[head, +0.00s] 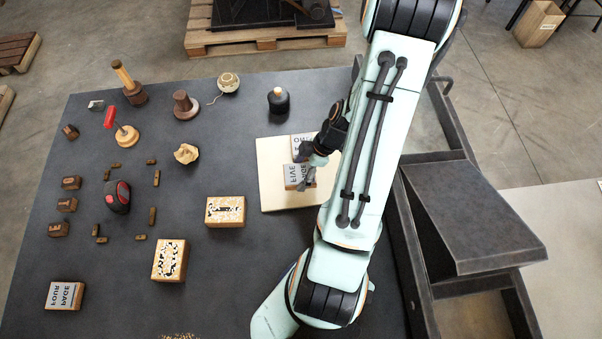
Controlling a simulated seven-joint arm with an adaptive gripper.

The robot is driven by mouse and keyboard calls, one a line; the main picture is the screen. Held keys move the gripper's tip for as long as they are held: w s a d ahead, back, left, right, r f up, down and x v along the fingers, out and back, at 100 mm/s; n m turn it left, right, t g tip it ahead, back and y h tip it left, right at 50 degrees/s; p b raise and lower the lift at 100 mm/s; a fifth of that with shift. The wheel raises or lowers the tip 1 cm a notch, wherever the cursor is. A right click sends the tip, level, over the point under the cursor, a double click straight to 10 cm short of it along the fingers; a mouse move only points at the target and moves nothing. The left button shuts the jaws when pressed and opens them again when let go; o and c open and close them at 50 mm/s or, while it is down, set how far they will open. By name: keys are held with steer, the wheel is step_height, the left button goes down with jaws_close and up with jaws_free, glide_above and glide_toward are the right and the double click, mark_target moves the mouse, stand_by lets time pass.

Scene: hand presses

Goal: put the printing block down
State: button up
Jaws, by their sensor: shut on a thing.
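My gripper (308,165) is at the cream board (275,197), shut on a printing block (293,174) with a grey lettered face that seems to read "FIVE". The fingers cover part of its right side. I cannot tell whether this block touches the board or hangs a little above it. Another lettered block, "PAGE FOUR" (65,296), lies at the table's near left.
Two patterned blocks (226,211) (169,260) lie left of the board on the dark table (120,275). A dark metal bin (470,220) is right.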

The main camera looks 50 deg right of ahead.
steer(key=shift+f, duration=2.1)
steer(key=shift+f, duration=0.1)
steer(key=o, duration=1.2)
steer(key=v, duration=1.2)
step_height(320, 180, up, 7)
steer(key=m+g, duration=0.2)
glide_above(301, 180)
steer(key=w+a, duration=0.2)
steer(key=a, duration=0.5)
steer(key=s+a+r+m+h, duration=0.1)
steer(key=s+a+r+m, duration=0.1)
steer(key=a, duration=0.3)
steer(key=s+a+r+m+g+h, duration=0.1)
steer(key=s+a+r+m, duration=0.2)
steer(key=a, duration=0.3)
steer(key=shift+s+m, duration=0.4)
steer(key=shift+s, duration=0.5)
